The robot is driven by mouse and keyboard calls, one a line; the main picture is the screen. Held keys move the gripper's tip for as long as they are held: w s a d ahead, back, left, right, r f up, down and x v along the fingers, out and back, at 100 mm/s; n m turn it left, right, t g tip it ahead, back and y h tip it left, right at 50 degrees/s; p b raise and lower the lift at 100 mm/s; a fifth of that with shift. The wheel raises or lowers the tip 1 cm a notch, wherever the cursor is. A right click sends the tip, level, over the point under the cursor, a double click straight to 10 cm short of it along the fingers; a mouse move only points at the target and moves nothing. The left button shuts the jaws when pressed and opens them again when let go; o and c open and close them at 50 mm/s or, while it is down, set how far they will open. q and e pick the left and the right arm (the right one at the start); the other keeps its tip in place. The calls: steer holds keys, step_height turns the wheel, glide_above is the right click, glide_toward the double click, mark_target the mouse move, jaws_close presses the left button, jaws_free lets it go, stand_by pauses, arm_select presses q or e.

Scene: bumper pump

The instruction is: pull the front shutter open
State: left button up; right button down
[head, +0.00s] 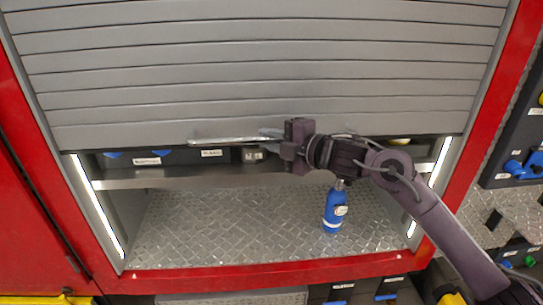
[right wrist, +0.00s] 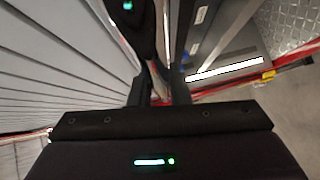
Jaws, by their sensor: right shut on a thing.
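The grey slatted shutter (head: 260,70) is partly raised in the head view, its lower edge above an open compartment. A pale metal handle bar (head: 222,140) runs along that edge. My right gripper (head: 270,140) reaches in from the right and is shut on the handle. In the right wrist view, the gripper (right wrist: 158,92) closes around the thin bar, with the shutter slats (right wrist: 60,62) on the left. The fingers partly hide the handle there. My left gripper is not in view.
A red frame (head: 275,276) surrounds the opening, with lit strips (head: 100,205) at the sides. Inside are a shelf (head: 200,179) with dark bins and a blue bottle (head: 334,210) on a diamond-plate floor (head: 240,225). A tool panel (head: 518,150) stands on the right.

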step_height(320, 180, up, 57)
steer(key=p, duration=2.2)
steer(key=shift+r+p, duration=0.2)
steer(key=shift+p, duration=0.2)
steer(key=c, duration=1.4)
jaws_free()
steer(key=shift+f, duration=0.15)
steer(key=shift+o, duration=0.2)
